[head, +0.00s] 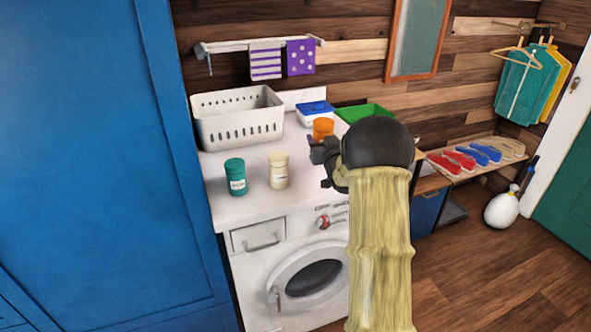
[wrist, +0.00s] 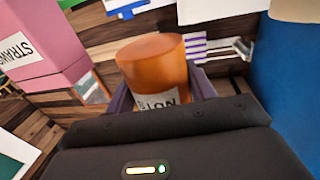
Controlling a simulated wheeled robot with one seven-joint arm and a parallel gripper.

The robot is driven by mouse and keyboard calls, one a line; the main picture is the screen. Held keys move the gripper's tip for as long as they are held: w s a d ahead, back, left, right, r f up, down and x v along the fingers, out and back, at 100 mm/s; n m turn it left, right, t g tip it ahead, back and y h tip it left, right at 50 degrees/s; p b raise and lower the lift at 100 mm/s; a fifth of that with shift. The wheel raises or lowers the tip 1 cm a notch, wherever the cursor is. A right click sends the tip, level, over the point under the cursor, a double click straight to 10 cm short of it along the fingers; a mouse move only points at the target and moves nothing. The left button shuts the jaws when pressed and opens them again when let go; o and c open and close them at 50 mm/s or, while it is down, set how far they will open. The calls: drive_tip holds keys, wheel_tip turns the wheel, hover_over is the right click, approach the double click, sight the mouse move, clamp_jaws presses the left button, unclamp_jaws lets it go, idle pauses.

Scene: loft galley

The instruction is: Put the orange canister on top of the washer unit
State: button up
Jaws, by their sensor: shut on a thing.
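The orange canister (head: 323,127) is between the fingers of my gripper (head: 322,163) in the head view, over the back right part of the washer's top. In the wrist view the orange canister (wrist: 152,62) stands between both fingers (wrist: 160,92), with part of a white label showing. My gripper is shut on it. The white washer unit (head: 243,207) has a round door and a drawer below its top. My gripper and arm hide its right side. I cannot tell whether the canister's base touches the top.
A green tray (head: 362,112) is behind my arm. A pink box (wrist: 40,45) shows in the wrist view.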

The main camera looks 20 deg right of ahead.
drive_tip(key=shift+f, duration=3.1)
drive_tip(key=shift+f+p, duration=0.3)
drive_tip(key=shift+f, duration=1.55)
drive_tip(key=shift+f, duration=0.1)
drive_tip(key=o, duration=1.1)
drive_tip(key=shift+s, duration=0.1)
